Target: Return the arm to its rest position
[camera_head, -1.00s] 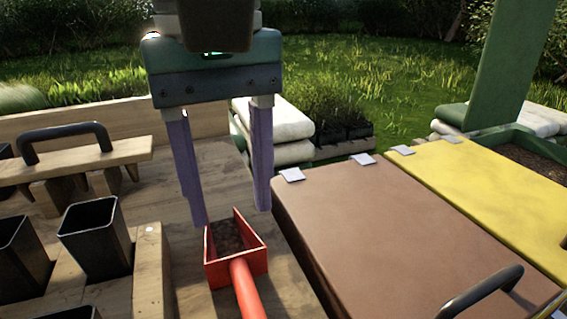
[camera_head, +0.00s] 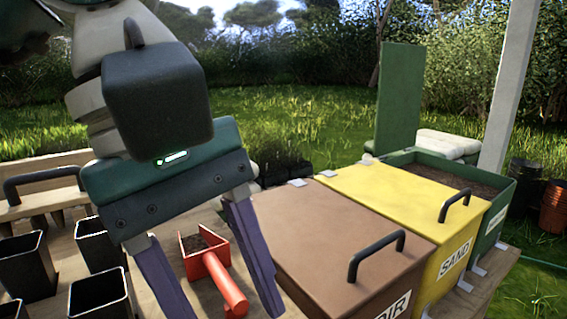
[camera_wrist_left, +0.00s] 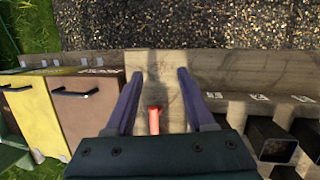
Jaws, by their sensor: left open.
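My left gripper (camera_head: 215,285) is open, its two purple fingers wide apart with nothing between them touching. In the head view it hangs in front of the red scoop (camera_head: 213,270), which lies on the wooden bench with dark soil in its box end. The scoop's red handle also shows between the fingers in the left wrist view (camera_wrist_left: 154,121), below and apart from them. The rest of the scoop is hidden there by the gripper body. My right gripper is in neither view.
Black square pots (camera_head: 26,267) stand at the left of the bench, near a wooden piece with a black handle (camera_head: 42,180). To the right are a closed brown bin (camera_head: 325,235), a closed yellow sand bin (camera_head: 395,200) and an open green bin (camera_head: 501,207) holding soil.

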